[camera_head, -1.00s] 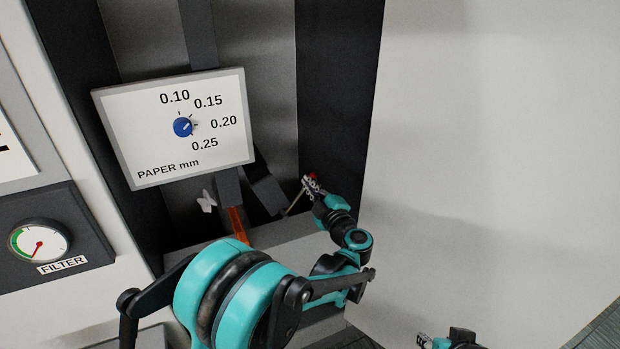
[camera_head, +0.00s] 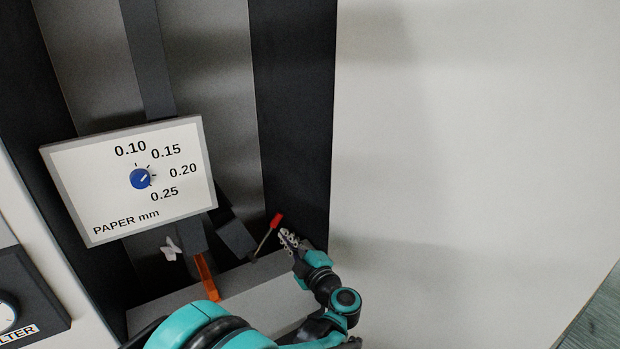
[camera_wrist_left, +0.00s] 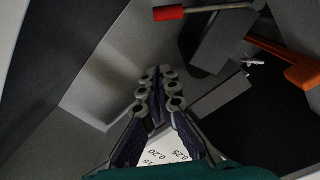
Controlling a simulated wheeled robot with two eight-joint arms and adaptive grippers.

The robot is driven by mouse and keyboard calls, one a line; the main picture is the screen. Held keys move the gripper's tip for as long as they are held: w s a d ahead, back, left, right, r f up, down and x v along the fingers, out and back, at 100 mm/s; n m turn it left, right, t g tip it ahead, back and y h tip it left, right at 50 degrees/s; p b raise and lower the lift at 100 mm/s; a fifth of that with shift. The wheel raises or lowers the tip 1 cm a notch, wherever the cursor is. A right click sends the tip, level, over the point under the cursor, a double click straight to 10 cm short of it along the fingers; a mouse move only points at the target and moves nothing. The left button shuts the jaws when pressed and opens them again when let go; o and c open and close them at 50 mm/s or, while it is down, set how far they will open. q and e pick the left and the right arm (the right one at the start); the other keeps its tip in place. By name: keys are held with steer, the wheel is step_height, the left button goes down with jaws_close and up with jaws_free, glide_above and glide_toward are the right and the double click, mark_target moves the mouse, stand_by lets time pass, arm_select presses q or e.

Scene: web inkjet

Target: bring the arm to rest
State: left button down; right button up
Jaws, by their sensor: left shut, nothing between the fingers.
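My left arm, teal and black, comes up from the bottom of the head view. Its left gripper (camera_head: 288,240) is shut and empty, just right of a thin tool with a red handle (camera_head: 276,220). A small gap shows between them. In the left wrist view the finger pads of the left gripper (camera_wrist_left: 158,78) lie together, with nothing between them. The red handle (camera_wrist_left: 168,13) shows beyond the fingertips, near the top edge. My right gripper is not in view.
A white PAPER mm panel (camera_head: 95,185) with a blue knob (camera_head: 140,179) stands left. An orange part (camera_head: 206,277) and a small white scrap (camera_head: 171,249) are below it. A dark upright wall (camera_head: 293,110) rises behind the gripper. A plain white surface (camera_head: 470,150) fills the right.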

arm_select(q)
steer(key=s+d+r+m+t+h, duration=0.1)
steer(key=d+r+m+t+h, duration=0.15)
steer(key=r+m+h, duration=0.4)
steer(key=s+d+r+m+t+h, duration=0.1)
steer(key=d+r+m+t+h, duration=0.15)
steer(key=r+m+h, duration=0.35)
steer(key=s+a+f+m+g, duration=0.2)
steer(key=s+a+f+g, duration=0.1)
steer(key=s+f, duration=0.4)
steer(key=s+a+f+m+g+y, duration=0.1)
steer(key=s+a+f+g, duration=0.3)
steer(key=s, duration=0.6)
steer(key=s+a+f+m+g, duration=0.3)
steer(key=s+a+f+g, duration=0.1)
steer(key=s+f, duration=0.5)
steer(key=shift+f+g, duration=0.3)
steer(key=shift+g, duration=0.5)
